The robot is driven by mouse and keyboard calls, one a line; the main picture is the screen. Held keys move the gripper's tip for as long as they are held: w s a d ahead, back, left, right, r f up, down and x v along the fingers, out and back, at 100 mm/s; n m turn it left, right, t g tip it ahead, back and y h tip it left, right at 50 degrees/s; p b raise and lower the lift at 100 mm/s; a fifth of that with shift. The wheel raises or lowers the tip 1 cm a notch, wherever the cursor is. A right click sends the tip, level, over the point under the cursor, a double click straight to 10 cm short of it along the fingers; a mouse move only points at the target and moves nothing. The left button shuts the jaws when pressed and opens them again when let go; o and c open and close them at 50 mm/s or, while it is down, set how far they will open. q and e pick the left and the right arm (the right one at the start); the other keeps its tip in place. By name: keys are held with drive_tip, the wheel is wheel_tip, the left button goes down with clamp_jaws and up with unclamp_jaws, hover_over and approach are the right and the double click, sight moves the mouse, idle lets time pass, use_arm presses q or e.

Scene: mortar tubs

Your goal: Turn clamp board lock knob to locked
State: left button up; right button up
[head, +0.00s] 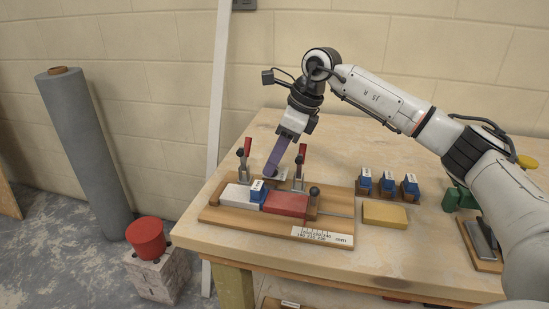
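The wooden clamp board (222,219) lies near the table's front left corner. It carries two toggle clamps with red handles, the left one (247,147) and the right one (301,152). A dark round knob (314,190) stands on a brown block at the board's right. I cannot tell which part is the lock knob or how it is turned. My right gripper (270,174) reaches down behind the blocks, between the clamps; a long purple part forms its lower end. Its tip is close to a small blue block (257,191), contact unclear, and its opening is hidden. My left gripper is out of view.
A white block (236,196) and a red block (285,204) sit on the board. Several blue labelled pieces (387,184) and a yellow block (384,214) lie to the right. A grey roll (85,150) and red bucket (146,237) stand left of the table.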

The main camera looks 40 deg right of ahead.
drive_tip(key=c, duration=0.4)
drive_tip(key=shift+m, duration=0.3)
drive_tip(key=m+h, duration=0.1)
drive_tip(key=m, duration=0.1)
drive_tip(key=shift+a+r+m+t+p, duration=0.1)
drive_tip(key=shift+a+m+t+p, duration=0.05)
drive_tip(key=shift+m+t+p, duration=0.2)
drive_tip(key=m+h, duration=0.1)
drive_tip(key=m, duration=0.1)
drive_tip(key=m+h, duration=0.1)
drive_tip(key=m, duration=0.2)
drive_tip(key=shift+a+t, duration=0.2)
drive_tip(key=shift+t, duration=0.05)
drive_tip(key=m+h, duration=0.1)
drive_tip(key=m, duration=0.1)
drive_tip(key=m+h, duration=0.1)
drive_tip(key=m, duration=0.2)
drive_tip(key=shift+a+m, duration=0.15)
drive_tip(key=shift+m, duration=0.2)
drive_tip(key=shift+w+m+g+h+p, duration=0.1)
drive_tip(key=shift+m+g+h+p, duration=0.45)
drive_tip(key=shift+m, duration=1.55)
drive_tip(key=shift+g+h, duration=0.25)
drive_tip(key=o, duration=1.1)
